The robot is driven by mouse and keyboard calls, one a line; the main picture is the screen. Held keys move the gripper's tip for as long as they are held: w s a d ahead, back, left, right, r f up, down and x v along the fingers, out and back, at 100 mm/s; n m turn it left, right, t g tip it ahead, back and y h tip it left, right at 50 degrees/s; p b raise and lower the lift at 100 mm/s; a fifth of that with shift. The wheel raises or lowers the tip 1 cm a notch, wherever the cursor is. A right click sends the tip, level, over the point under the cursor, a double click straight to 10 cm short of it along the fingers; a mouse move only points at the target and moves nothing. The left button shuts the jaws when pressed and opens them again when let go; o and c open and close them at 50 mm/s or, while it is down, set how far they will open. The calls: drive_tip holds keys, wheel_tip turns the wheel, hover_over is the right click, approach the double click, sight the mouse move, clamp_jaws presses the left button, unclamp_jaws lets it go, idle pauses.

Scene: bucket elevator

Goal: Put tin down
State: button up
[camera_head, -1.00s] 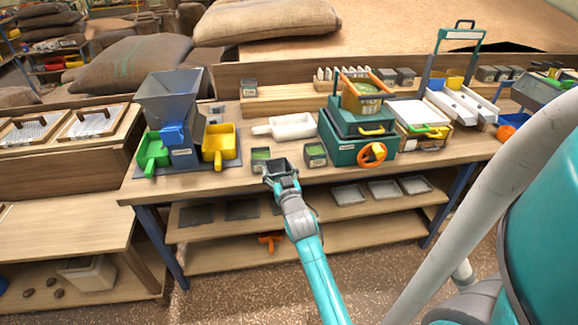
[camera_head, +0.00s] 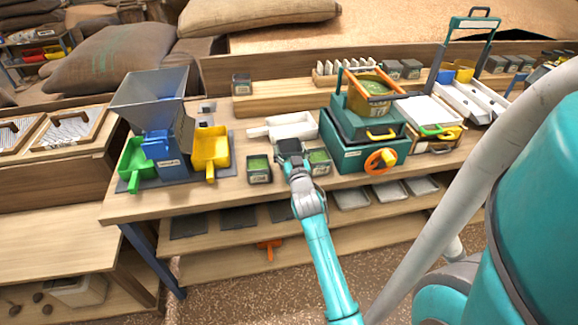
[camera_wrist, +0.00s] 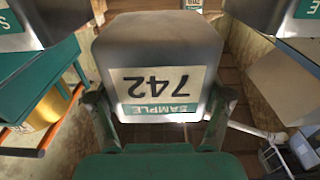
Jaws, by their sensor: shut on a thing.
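My gripper (camera_head: 292,158) is shut on a dark grey tin (camera_head: 289,146) at the end of my arm, over the front of the workbench (camera_head: 215,198). In the wrist view the tin (camera_wrist: 155,50) fills the middle, with a label reading "SAMPLE 742" that appears upside down. The gripper fingers (camera_wrist: 156,122) lie on both sides of it. A tin with green contents (camera_head: 259,169) stands to the left on the bench, and a similar tin (camera_head: 319,161) stands just to the right. I cannot tell whether the held tin touches the bench.
A white scoop (camera_head: 290,126) lies behind the held tin. A hopper machine (camera_head: 160,125) with green and yellow scoops stands left, and a teal machine (camera_head: 362,130) with an orange handwheel stands right. Several tins stand on the raised back shelf (camera_head: 285,98). Bench space in front of the hopper is clear.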

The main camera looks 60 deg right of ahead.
drive_tip(key=shift+f, duration=3.2)
drive_tip(key=o, duration=1.1)
drive_tip(key=shift+f, duration=0.1)
